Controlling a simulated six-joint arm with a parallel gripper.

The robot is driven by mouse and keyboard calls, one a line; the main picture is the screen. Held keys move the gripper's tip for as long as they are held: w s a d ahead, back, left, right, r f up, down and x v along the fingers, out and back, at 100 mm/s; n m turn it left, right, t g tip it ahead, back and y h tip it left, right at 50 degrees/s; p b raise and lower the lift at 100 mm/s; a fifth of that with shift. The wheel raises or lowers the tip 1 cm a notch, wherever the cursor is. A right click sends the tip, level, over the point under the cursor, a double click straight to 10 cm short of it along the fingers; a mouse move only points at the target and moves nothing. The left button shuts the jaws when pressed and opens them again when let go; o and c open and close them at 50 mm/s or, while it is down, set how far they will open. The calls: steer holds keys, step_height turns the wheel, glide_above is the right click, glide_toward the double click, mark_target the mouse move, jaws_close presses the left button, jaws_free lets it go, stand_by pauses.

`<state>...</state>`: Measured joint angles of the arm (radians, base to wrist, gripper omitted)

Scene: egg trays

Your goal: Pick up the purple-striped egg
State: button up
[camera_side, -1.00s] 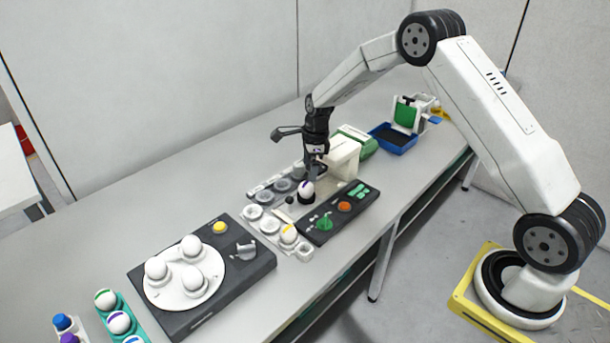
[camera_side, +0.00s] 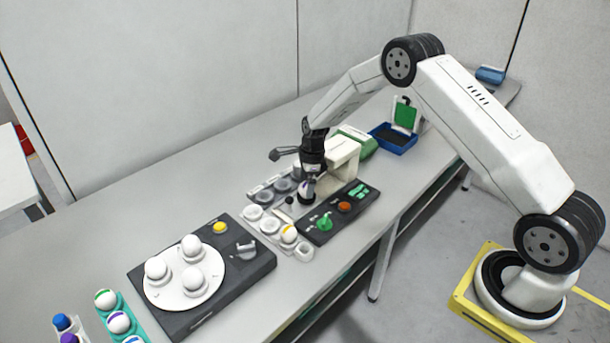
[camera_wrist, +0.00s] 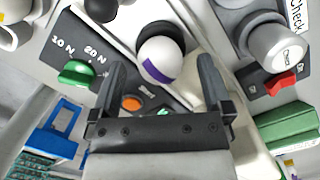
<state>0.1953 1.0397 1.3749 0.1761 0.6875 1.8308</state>
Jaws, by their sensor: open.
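A white egg with a purple stripe (camera_wrist: 160,62) stands in a dark round holder (camera_wrist: 161,33) on the testing station. In the side view this egg (camera_side: 306,189) is partly hidden by my gripper (camera_side: 309,178), which is low over it. In the wrist view my gripper (camera_wrist: 161,75) is open, with one finger on each side of the egg's near part. I see a gap between each finger and the egg. Another egg with a purple stripe (camera_side: 119,322) sits in the teal tray at the lower left.
A dark control panel with a green knob (camera_side: 324,224) and an orange button (camera_side: 344,207) lies right of the egg. A beige housing (camera_side: 342,157) stands close behind. A turntable (camera_side: 160,300) with white eggs stands at front left.

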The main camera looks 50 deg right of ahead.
steer(key=shift+a+f, duration=0.1)
steer(key=shift+f, duration=0.75)
steer(key=c, duration=0.8)
